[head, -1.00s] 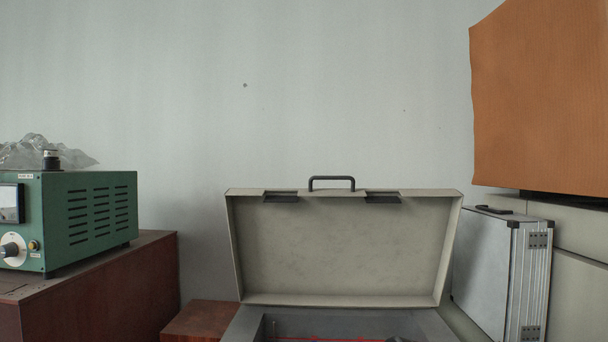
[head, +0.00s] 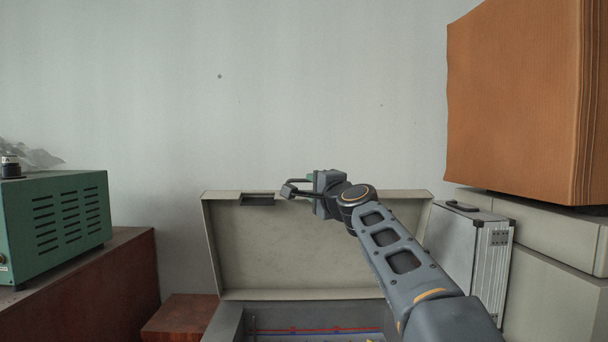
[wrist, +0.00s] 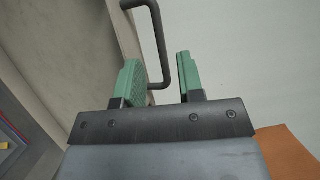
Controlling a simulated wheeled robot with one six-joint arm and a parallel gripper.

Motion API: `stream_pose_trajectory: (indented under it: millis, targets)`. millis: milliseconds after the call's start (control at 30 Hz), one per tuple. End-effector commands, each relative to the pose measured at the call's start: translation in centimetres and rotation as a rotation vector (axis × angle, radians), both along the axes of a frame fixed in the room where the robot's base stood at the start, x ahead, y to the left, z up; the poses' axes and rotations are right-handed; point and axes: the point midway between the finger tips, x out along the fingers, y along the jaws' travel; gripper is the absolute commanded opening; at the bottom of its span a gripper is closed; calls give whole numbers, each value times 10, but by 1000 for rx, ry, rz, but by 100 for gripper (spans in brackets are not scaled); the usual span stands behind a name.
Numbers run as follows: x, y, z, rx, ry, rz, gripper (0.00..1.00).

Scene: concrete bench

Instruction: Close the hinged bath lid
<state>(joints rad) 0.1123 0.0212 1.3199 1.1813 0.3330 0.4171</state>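The pale grey bath lid (head: 265,250) stands open and upright behind the dark grey bath (head: 226,322) in the head view. It fills the left of the wrist view (wrist: 62,45). Its black bar handle (head: 289,181) is on the lid's top edge, partly hidden by my gripper. My gripper (head: 303,187) is at the handle, with my arm reaching across the lid's right part. In the wrist view, my gripper's two green fingers (wrist: 162,80) are apart. The handle (wrist: 158,40) reaches into the gap between them, nearer the left finger; I cannot tell whether it touches.
A green instrument box (head: 58,215) sits on a brown cabinet (head: 90,285) at left. A silver case (head: 462,250) stands right of the lid, close to it. A large orange-brown block (head: 515,105) rests on pale boxes at far right. The wall is behind.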

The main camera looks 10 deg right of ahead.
Motion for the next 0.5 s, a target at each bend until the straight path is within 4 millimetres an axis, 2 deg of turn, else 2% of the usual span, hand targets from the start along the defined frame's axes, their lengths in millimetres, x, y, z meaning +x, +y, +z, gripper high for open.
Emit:
stream_pose_trajectory:
  millis: [33,200,500]
  targets:
    - [11,3,4,0,4,2,35]
    - [37,8,6,-1,3,2,35]
    - [61,12,7,-2,1,0,35]
